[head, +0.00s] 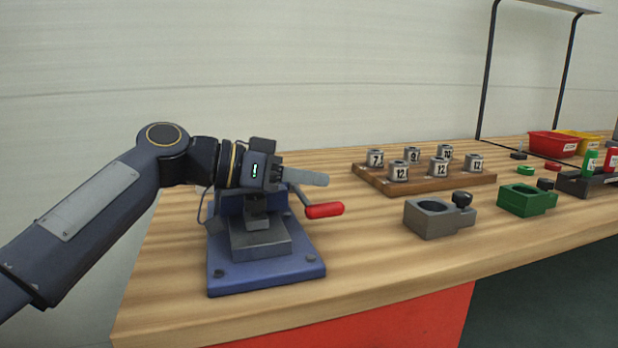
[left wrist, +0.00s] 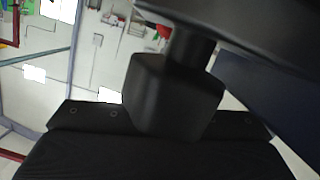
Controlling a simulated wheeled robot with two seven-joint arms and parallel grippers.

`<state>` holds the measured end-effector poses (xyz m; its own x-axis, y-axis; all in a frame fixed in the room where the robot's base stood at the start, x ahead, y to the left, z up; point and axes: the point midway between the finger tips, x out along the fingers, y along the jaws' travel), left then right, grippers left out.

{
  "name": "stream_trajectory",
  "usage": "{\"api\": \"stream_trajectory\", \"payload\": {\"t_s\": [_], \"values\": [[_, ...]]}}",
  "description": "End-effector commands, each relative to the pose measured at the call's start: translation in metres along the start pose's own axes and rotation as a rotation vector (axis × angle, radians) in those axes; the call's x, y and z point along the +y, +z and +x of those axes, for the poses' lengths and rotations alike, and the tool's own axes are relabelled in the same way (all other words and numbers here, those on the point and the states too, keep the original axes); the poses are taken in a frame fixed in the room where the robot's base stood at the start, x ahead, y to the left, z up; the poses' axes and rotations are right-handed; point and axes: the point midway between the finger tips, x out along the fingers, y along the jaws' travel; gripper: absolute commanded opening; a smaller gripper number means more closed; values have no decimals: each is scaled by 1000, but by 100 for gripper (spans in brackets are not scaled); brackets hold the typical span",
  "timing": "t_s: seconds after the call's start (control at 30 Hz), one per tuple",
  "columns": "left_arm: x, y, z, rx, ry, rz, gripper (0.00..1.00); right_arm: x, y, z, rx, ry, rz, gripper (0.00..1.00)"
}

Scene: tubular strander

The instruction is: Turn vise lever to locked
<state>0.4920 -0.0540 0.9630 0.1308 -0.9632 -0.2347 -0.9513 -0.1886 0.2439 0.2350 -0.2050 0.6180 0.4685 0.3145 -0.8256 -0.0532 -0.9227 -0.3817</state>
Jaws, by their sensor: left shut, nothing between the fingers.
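The vise (head: 265,263) stands on the near left part of the bench, with a blue base plate and a grey block. Its lever has a thin grey rod and a red grip (head: 324,210), which sticks out to the right and slightly down. My left gripper (head: 322,179) reaches over the vise from the left, its fingers shut and pointing right. Its tips are just above the red grip in the picture; I cannot tell whether they touch the lever. My gripper hides the upper part of the vise. The left wrist view shows mostly dark, close parts and no clear lever.
The wooden bench (head: 365,270) has a wooden tray (head: 425,186) with several labelled cylinders. A grey holder (head: 430,219) and a green holder (head: 518,199) stand right of the vise. Red (head: 552,143) and yellow bins sit at the far right. The bench is clear just right of the vise.

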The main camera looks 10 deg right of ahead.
Motion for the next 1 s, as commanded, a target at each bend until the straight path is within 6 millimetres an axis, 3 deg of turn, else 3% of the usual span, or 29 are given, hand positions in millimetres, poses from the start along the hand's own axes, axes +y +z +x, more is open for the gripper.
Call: {"api": "stream_trajectory", "payload": {"t_s": [0.43, 0.8, 1.0], "values": [[-2, 3, -4, 0, -15, 52, 0, 2, 1, 2, -1, 4, -4, 76], [-2, 2, -62, 0, -18, 52, 0, -3, -4, -8, 0, 3, -4, 76], [-1, 3, -77, -1, -14, 52, 0, -4, -5, -10, -1, 3, -4, 76]]}}
